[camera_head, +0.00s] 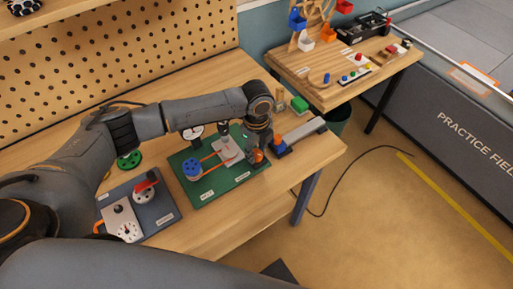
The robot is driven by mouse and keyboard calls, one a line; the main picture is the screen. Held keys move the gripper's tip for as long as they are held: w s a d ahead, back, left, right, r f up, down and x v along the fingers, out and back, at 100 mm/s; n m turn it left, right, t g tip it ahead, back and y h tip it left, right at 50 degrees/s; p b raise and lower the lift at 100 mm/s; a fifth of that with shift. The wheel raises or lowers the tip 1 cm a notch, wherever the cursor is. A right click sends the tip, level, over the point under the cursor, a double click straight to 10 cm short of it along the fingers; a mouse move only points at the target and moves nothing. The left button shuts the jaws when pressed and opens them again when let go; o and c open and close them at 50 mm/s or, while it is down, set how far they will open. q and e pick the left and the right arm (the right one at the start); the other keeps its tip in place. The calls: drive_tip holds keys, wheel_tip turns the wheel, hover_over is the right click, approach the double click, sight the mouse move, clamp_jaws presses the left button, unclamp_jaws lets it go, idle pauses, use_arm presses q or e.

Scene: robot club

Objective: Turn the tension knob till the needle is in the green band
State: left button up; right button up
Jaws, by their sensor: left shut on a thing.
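My left gripper (255,149) reaches down over the right end of a green board (219,187) on the wooden bench. It is shut on the small orange tension knob (259,156), which the fingers partly cover. A blue pulley (192,168) and an orange belt (211,160) are on the board, beside a pale plate (230,151). A white round gauge (192,132) stands at the board's back edge, partly hidden by my left arm. Its needle and green band cannot be made out. My right gripper is not in view.
A blue-grey board (160,215) with a dial and red lever lies left of the green board. A grey bar with blue and orange ends (304,131) lies to the right. A second table (324,94) stands at the back right.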

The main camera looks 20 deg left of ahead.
sight(256, 153)
use_arm(q)
drive_tip(key=shift+m, duration=1.3)
drive_tip(key=shift+p, duration=0.3)
drive_tip(key=o, duration=1.1)
drive_tip(key=shift+o, duration=0.2)
drive_tip(key=shift+r, duration=0.35)
wheel_tip(256, 153, up, 11)
drive_tip(key=shift+r, duration=0.15)
